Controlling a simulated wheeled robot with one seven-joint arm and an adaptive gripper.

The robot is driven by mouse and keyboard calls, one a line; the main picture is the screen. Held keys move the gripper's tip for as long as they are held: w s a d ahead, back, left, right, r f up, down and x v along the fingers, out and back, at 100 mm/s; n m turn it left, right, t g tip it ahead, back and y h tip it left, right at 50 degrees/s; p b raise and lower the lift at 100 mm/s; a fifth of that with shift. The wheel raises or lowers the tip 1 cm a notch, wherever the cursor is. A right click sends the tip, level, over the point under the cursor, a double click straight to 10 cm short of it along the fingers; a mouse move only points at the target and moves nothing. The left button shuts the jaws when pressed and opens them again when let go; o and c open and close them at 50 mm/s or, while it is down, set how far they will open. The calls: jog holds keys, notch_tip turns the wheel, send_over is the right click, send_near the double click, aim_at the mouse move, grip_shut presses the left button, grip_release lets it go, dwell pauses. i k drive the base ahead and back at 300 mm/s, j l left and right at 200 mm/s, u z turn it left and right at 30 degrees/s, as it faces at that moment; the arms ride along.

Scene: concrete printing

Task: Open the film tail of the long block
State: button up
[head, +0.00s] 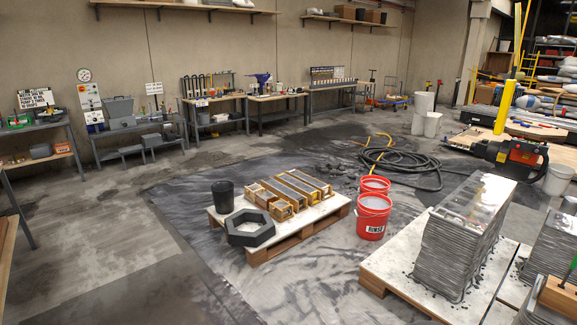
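A tall grey layered concrete block (452,248) stands on a pale board at the right, and its top looks glossy, as if under clear film (470,194). A second layered block (553,242) stands to its right, cut off by the picture edge. A third layered piece (536,312) shows in part at the bottom right corner. I cannot tell for sure which is the long block. No loose film tail can be made out. My gripper is not in view.
A pallet (262,247) holds wooden moulds (292,190), a black bucket (223,196) and a dark hexagonal ring (250,228). Red buckets (372,222) stand between it and the block's board (395,268). A black hose (400,165) lies behind. The floor at left is clear.

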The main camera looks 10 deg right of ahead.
aim_at(463, 225)
jog(key=i+l+z, duration=0.25)
jog(key=i, duration=0.35)
jog(key=i+z, duration=0.3)
jog(key=i, duration=0.3)
jog(key=i+j+z, duration=0.1)
jog(key=i+z, duration=0.15)
jog(key=i, duration=0.35)
jog(key=i+j+z, duration=0.25)
jog(key=i, duration=0.35)
jog(key=i+l+z, duration=0.2)
jog(key=i+l, duration=1.05)
